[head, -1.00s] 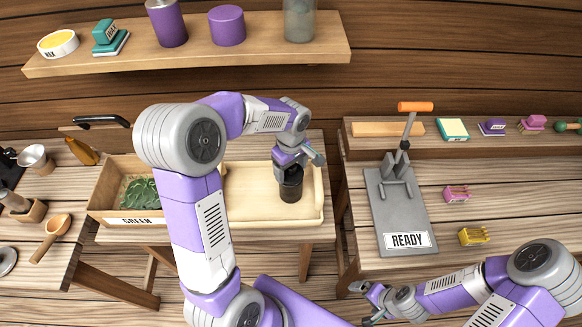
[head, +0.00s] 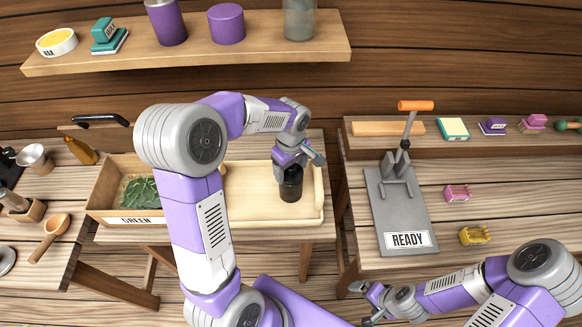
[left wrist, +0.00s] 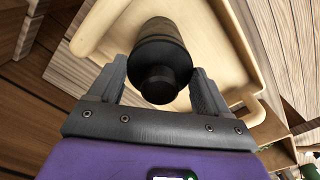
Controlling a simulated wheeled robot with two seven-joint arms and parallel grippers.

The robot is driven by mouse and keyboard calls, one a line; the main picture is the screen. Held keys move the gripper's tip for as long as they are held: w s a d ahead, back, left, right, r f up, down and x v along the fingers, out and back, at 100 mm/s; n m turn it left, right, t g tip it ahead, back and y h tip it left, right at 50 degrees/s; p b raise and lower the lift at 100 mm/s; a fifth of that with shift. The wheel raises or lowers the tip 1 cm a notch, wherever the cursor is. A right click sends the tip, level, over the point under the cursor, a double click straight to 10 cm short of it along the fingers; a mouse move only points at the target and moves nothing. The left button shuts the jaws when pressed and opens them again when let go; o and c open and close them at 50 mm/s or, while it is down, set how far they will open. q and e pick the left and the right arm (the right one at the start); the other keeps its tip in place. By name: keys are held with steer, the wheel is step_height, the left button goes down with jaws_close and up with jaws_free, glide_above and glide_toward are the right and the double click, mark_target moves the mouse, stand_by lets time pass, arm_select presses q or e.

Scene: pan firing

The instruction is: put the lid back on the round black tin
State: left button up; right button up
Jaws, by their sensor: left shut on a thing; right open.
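The round black tin (head: 291,190) stands upright on the pale wooden tray, towards its right end. My left gripper (head: 288,165) is directly above it, pointing down. In the left wrist view, the dark lid (left wrist: 160,58) with its black knob (left wrist: 158,86) lies between my fingers, in line with the tin's body (left wrist: 160,28). The gripper is shut on the lid. The lid sits at the tin's mouth, but I cannot tell whether it is fully seated. My right gripper (head: 365,303) is open and empty at the lower right, away from the tin.
The pale tray (head: 250,212) has bare room left of the tin. A box labelled GREEN (head: 105,212) with leaves stands further left. A grey lever press labelled READY (head: 398,205) stands on the right table. A shelf (head: 262,57) with canisters runs along the back.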

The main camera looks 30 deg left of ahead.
arm_select(q)
steer(key=o, duration=1)
steer(key=shift+r, duration=0.1)
steer(key=shift+r+p, duration=2.7)
steer(key=shift+r, duration=0.75)
jaws_close()
